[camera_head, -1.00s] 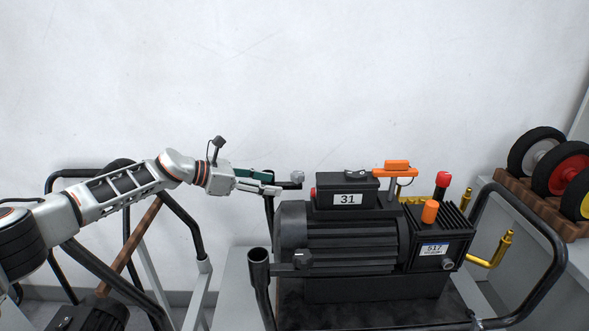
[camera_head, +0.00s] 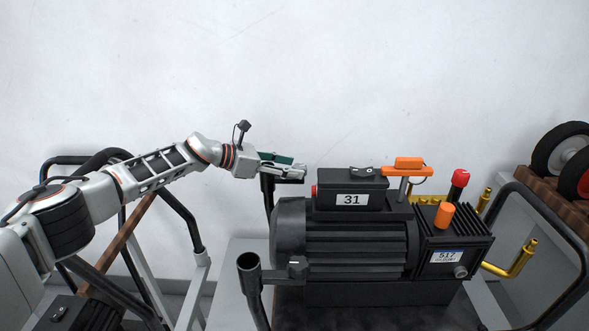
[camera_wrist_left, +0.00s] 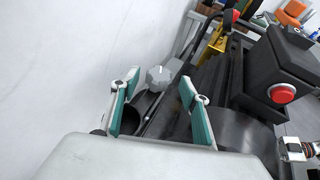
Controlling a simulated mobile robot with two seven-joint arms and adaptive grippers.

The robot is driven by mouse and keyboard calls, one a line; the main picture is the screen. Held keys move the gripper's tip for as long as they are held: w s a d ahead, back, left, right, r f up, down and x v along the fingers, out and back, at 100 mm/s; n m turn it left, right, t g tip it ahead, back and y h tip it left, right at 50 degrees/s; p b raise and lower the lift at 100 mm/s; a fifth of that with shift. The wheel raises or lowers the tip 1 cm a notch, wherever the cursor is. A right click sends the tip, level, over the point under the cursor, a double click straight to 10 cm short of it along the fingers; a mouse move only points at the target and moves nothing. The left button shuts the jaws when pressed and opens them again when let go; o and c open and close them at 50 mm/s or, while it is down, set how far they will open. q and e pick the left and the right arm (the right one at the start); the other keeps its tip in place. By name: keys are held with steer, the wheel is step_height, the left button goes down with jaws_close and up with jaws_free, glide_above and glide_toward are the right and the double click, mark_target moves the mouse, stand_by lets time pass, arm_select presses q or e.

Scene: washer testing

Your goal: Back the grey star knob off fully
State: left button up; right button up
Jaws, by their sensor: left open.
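The grey star knob (camera_wrist_left: 158,78) shows in the left wrist view, on a dark bar beside the machine. My left gripper (camera_wrist_left: 159,88) is open, with its two green-backed fingers to either side of the knob in the picture. The knob appears at or just beyond the fingertips; I cannot tell whether they touch it. In the head view my left gripper (camera_head: 300,170) reaches in from the left at the frame's upright post, and its fingers mostly cover the knob.
The black motor pump (camera_head: 355,240) marked 31 stands right of the gripper. Its red button (camera_wrist_left: 282,93) is near in the wrist view. An orange-handled part (camera_head: 407,167) rises on top. A dark clamp knob (camera_head: 297,266) sits at the front post. The wall (camera_head: 300,70) is behind.

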arm_select(q)
steer(key=shift+x, duration=0.8)
steer(key=shift+w+d, duration=0.1)
steer(key=c, duration=1.1)
